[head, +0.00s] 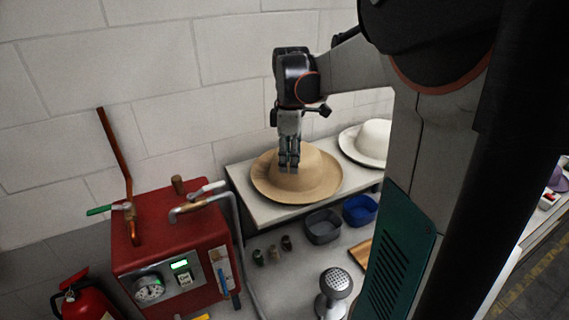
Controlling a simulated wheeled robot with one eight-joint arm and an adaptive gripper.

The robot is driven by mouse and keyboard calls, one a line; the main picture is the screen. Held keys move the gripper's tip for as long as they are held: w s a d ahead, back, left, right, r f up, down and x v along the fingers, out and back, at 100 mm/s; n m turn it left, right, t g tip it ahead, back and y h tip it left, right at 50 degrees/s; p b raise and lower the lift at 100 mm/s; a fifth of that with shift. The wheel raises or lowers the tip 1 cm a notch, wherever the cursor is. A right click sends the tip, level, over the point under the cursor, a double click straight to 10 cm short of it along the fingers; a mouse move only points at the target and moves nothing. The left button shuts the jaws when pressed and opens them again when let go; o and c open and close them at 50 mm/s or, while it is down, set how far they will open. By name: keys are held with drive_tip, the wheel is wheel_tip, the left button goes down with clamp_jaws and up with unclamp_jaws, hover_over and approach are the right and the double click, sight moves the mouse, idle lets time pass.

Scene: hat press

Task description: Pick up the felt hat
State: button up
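The tan felt hat (322,178) with a wide brim lies crown up on a white shelf (240,187) in the head view. A second hat, white (372,140), lies behind it to the right. My gripper (289,170) points straight down at the crown of the tan hat. Its fingertips overlap the crown in the picture, and contact is not clear. The two fingers look close together with a narrow gap. Whether felt is pinched between them cannot be seen.
A red machine (165,240) with a gauge and bent pipes stands left of the shelf. A grey bin (323,227) and a blue bin (360,209) sit below the shelf front. A perforated metal head (336,283) stands nearer. The block wall is close behind.

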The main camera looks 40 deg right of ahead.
approach(288, 197)
drive_tip(key=shift+s+a+f, duration=0.15)
drive_tip(key=shift+s+a, duration=0.3)
drive_tip(key=shift+s, duration=0.1)
drive_tip(key=shift+s+a+f, duration=0.15)
drive_tip(key=shift+s+a, duration=0.25)
drive_tip(key=shift+s, duration=0.1)
drive_tip(key=shift+s+a+f+p, duration=0.1)
drive_tip(key=shift+a+f+p, duration=0.1)
drive_tip(key=shift+f, duration=0.65)
drive_tip(key=shift+s+a+f+p, duration=0.1)
drive_tip(key=shift+f+p, duration=0.1)
drive_tip(key=shift+f, duration=0.65)
drive_tip(key=shift+s+a+f+p, duration=0.1)
drive_tip(key=shift+f+p, duration=0.1)
drive_tip(key=shift+f, duration=1.2)
clamp_jaws()
